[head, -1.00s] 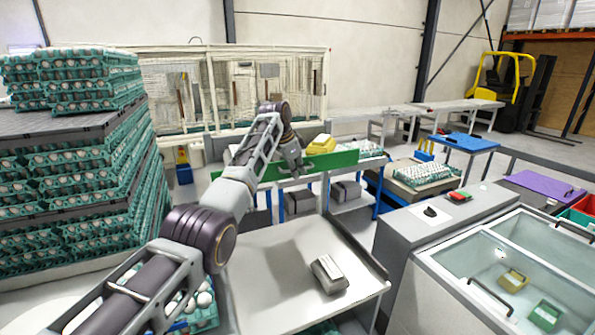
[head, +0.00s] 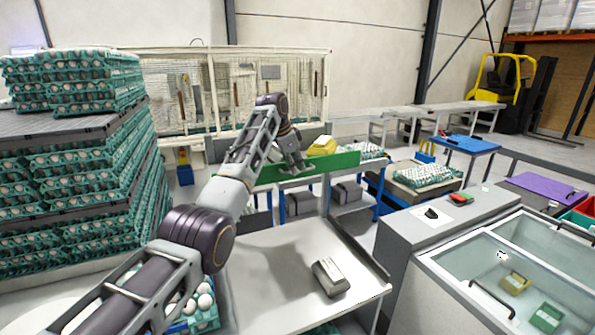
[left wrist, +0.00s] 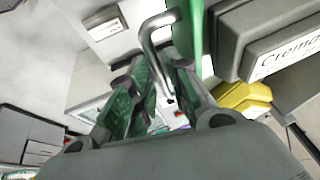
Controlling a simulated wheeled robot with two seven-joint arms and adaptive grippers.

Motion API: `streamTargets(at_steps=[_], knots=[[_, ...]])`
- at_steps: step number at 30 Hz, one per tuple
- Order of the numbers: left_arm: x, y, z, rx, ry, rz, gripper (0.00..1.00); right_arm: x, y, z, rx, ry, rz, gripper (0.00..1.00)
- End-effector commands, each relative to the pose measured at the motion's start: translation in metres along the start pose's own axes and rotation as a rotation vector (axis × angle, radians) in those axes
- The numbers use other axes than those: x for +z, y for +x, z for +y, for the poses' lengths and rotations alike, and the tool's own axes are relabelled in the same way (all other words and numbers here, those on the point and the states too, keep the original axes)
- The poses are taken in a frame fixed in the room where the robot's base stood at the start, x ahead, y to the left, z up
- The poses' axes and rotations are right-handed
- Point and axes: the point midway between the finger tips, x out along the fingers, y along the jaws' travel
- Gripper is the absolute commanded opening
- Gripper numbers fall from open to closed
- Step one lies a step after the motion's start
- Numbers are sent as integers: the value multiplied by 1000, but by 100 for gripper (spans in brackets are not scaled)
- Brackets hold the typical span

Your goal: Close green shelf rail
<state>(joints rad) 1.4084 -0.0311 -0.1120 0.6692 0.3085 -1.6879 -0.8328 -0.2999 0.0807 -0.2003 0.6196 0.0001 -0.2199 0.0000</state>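The green shelf rail (head: 335,163) runs across the front of the low shelf behind the white table. In the left wrist view the green rail (left wrist: 193,30) is at the top, with a bent metal handle (left wrist: 148,42) on it. My left gripper (head: 294,167) is at the rail's front, near its middle. In the left wrist view my left gripper (left wrist: 153,72) has its green-padded fingers apart, and the handle's end reaches between them. Whether a pad touches the handle cannot be told. My right gripper is not in view.
Grey boxes (left wrist: 280,45) and a yellow item (left wrist: 243,97) lie close beside the rail. A white table (head: 270,280) with a grey block (head: 330,277) stands below my arm. Tall egg tray stacks (head: 70,160) stand left; a glass-topped cabinet (head: 500,265) stands right.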

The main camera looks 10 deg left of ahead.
Motion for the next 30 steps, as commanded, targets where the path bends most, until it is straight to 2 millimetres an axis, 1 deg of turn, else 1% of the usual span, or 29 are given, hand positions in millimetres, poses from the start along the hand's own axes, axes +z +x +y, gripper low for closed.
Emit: streamTargets(at_steps=[1, 6, 12, 15, 21, 30], knots=[[0, -8, -1, -2, 0, 1, 19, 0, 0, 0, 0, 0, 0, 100], [-1, -34, -1, -3, 1, 2, 19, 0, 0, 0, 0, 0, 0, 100], [0, -62, -1, -1, 0, 1, 19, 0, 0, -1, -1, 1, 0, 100], [0, -73, -1, 0, -1, 0, 19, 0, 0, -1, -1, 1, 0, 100], [0, -85, -1, 1, -1, 0, 19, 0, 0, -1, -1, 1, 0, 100], [0, -86, 0, 1, -1, -1, 19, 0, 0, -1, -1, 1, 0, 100]])
